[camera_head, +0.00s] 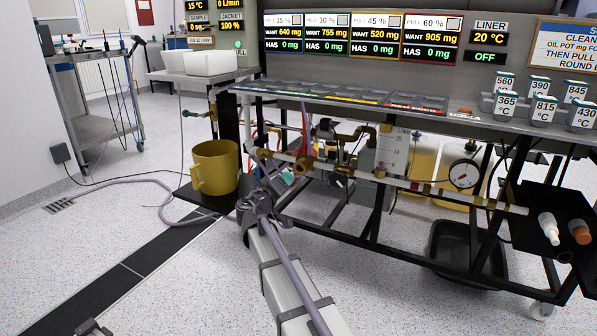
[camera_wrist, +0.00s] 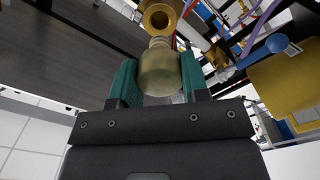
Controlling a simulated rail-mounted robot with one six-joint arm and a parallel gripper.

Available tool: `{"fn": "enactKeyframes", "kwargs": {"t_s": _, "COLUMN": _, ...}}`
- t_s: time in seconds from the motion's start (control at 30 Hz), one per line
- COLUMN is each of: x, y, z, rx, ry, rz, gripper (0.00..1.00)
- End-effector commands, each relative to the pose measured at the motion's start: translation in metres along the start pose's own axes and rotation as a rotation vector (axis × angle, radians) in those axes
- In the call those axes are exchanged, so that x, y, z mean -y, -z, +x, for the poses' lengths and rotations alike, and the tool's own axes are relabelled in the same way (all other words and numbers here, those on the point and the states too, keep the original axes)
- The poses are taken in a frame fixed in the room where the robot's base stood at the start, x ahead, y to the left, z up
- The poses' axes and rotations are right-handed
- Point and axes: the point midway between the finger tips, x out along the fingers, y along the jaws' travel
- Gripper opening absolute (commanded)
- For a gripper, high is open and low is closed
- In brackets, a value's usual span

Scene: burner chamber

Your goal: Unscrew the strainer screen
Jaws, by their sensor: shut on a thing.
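The strainer screen (camera_wrist: 158,68), a dull brass-coloured cylinder with a narrower top, sits between the green fingers of my gripper (camera_wrist: 158,82) in the wrist view. My gripper is shut on it. A brass fitting (camera_wrist: 160,16) with a round opening is right above its narrow end. I cannot tell whether the two are still threaded together. In the head view, the green fingertips of my gripper (camera_head: 287,178) are at the left end of the brass pipework (camera_head: 304,165) under the bench. The screen cannot be made out there.
Hoses and cables hang around the pipework. A round gauge (camera_head: 463,173) and a black bin (camera_head: 467,255) are to the right.

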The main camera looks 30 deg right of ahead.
Motion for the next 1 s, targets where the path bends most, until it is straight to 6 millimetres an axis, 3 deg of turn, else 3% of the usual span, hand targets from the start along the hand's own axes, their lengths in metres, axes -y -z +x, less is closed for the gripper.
{"fn": "enactKeyframes", "kwargs": {"t_s": 0.3, "x": 0.000, "y": 0.000, "z": -0.024, "rx": 0.000, "ry": 0.000, "rz": 0.000, "gripper": 0.00}}
{"fn": "enactKeyframes", "kwargs": {"t_s": 0.63, "x": 0.000, "y": 0.000, "z": -0.024, "rx": 0.000, "ry": 0.000, "rz": 0.039, "gripper": 0.00}}
{"fn": "enactKeyframes", "kwargs": {"t_s": 0.9, "x": 0.000, "y": 0.000, "z": -0.024, "rx": -0.001, "ry": 0.000, "rz": 0.676, "gripper": 0.00}}
{"fn": "enactKeyframes", "kwargs": {"t_s": 1.0, "x": 0.000, "y": 0.000, "z": -0.024, "rx": -0.001, "ry": 0.000, "rz": 0.836, "gripper": 0.00}}
